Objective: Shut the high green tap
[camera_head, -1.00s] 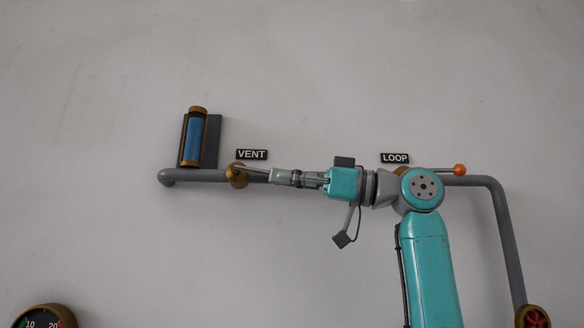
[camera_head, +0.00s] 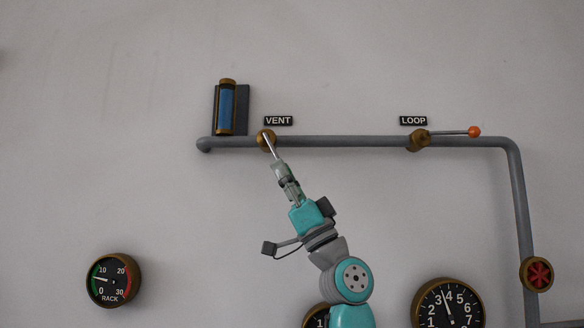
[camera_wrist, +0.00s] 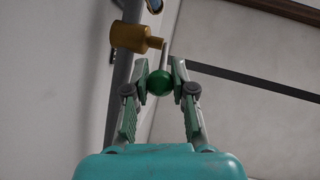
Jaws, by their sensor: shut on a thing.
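The tap under the VENT label has a brass body (camera_head: 266,140) on the high grey pipe. Its thin lever (camera_head: 269,149) points steeply down and a little right, across the pipe. In the wrist view the green ball (camera_wrist: 159,83) on the lever's end sits between my fingers. My gripper (camera_wrist: 160,75) is shut on this ball. In the head view my gripper (camera_head: 280,168) hides the ball, below and right of the brass body.
The LOOP tap (camera_head: 419,140) on the same pipe has an orange-ended lever pointing right. A blue sight glass (camera_head: 227,108) stands above the pipe's left end. A RACK gauge (camera_head: 113,280), a larger dial (camera_head: 448,305) and a red handwheel (camera_head: 537,274) are lower.

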